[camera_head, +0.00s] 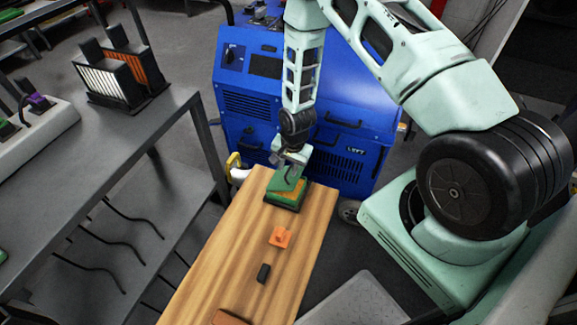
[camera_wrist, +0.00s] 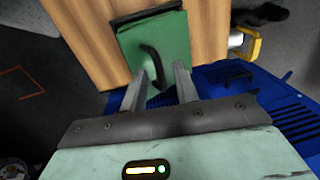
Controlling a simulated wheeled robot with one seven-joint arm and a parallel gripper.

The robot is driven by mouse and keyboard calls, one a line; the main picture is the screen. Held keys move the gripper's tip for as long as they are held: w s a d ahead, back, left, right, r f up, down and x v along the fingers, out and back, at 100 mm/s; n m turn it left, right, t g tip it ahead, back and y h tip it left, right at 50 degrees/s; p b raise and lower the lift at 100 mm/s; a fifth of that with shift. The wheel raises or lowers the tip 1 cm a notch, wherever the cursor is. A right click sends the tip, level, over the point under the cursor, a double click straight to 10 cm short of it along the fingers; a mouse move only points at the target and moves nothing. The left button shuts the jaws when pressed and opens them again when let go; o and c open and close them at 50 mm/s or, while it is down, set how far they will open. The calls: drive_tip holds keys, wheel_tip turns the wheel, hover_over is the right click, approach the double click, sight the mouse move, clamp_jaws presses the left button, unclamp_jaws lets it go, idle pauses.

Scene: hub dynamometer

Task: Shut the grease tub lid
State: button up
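The green grease tub (camera_head: 283,203) stands near the far end of the wooden bench. Its green lid (camera_head: 281,181) looks raised and tilted, with a yellow-orange strip showing beside it. The wrist view shows a flat green face of the lid (camera_wrist: 177,42) with a dark curved handle (camera_wrist: 153,60). My gripper (camera_head: 289,158) is at the tub's far side, over the lid. In the wrist view, my gripper's two fingers (camera_wrist: 160,77) are apart, on either side of the handle's lower end, with gaps visible. Contact with the handle or lid cannot be told.
An orange block (camera_head: 280,237), a small black block (camera_head: 263,273) and a brown item (camera_head: 230,318) lie nearer on the wooden bench (camera_head: 225,262). A blue machine (camera_head: 245,120) stands behind it. A yellow-handled item (camera_head: 234,166) is at the bench's far left corner. A grey table (camera_head: 130,145) stands left.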

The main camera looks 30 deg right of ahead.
sight(296, 178)
clamp_jaws()
drive_tip(key=shift+s+d+f+t+y+b, duration=0.4)
drive_tip(key=shift+s+d+f+t+b, duration=0.1)
drive_tip(key=shift+s+f+t, duration=0.15)
drive_tip(key=shift+s+d+f+t+y+b, duration=0.2)
drive_tip(key=shift+s+f+t+y+b, duration=0.2)
drive_tip(key=shift+f+t+b, duration=0.1)
drive_tip(key=shift+s+d+f+t+y+b, duration=0.15)
drive_tip(key=shift+s+f+t+y+b, duration=0.2)
drive_tip(key=shift+f+t+b, duration=0.15)
drive_tip(key=shift+s+d+f, duration=0.2)
drive_tip(key=shift+s+f, duration=0.15)
drive_tip(key=shift+f, duration=0.1)
drive_tip(key=shift+o, duration=0.6)
unclamp_jaws()
drive_tip(key=shift+f, duration=0.1)
